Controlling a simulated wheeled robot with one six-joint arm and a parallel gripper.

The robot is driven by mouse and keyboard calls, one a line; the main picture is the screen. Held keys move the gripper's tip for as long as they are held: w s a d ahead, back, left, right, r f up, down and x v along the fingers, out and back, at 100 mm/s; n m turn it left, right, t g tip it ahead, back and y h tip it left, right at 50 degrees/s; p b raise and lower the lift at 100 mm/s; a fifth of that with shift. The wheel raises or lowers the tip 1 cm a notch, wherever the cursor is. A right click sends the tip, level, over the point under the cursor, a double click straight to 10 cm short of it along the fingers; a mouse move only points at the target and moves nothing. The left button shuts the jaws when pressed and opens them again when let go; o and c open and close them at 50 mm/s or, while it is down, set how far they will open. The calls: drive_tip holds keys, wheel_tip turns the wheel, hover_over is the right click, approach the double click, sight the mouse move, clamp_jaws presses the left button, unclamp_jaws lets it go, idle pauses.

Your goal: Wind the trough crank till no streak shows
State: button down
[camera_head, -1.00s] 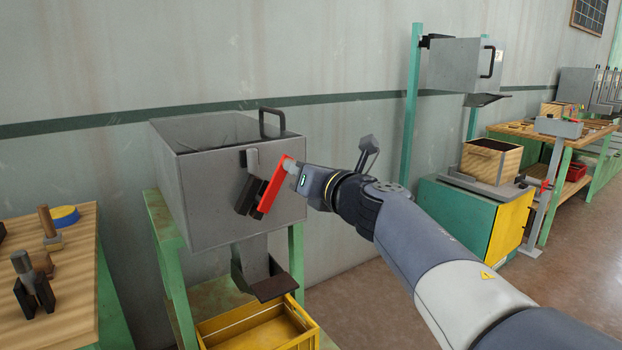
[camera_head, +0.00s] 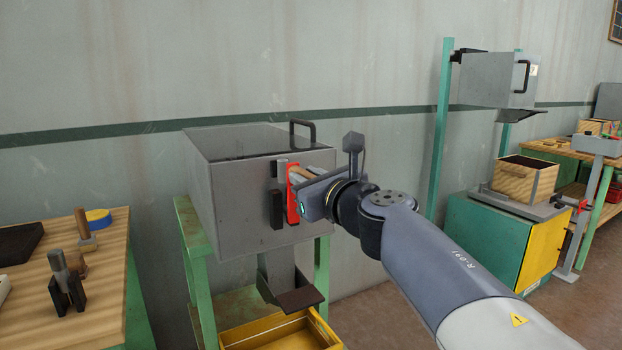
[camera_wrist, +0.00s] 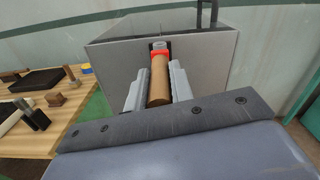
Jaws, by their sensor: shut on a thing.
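A grey metal trough box (camera_head: 235,205) with a dark handle on its lid stands on a green frame. Its red crank arm (camera_head: 293,193) is on the front face, beside a dark vertical bar (camera_head: 276,210). My gripper (camera_head: 314,178) is at the crank. In the wrist view my gripper (camera_wrist: 159,92) is shut on the wooden crank handle (camera_wrist: 159,82), with a grey finger on each side. The red crank part (camera_wrist: 160,58) shows beyond the handle. The box top (camera_head: 250,139) is seen at a low angle, and I cannot tell whether a streak shows.
A chute (camera_head: 285,282) hangs below the box over a yellow crate (camera_head: 275,335). A wooden table (camera_head: 75,245) with tools is at left. A second grey box (camera_head: 495,80) on green posts and a green cabinet (camera_head: 485,235) stand at right.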

drive_tip(key=shift+f, duration=0.15)
drive_tip(key=c, duration=1.3)
unclamp_jaws()
drive_tip(key=shift+o, duration=0.2)
drive_tip(key=shift+s, duration=0.1)
drive_tip(key=p+v, duration=0.1)
drive_tip(key=v, duration=0.9)
drive_tip(key=shift+s+d, duration=0.25)
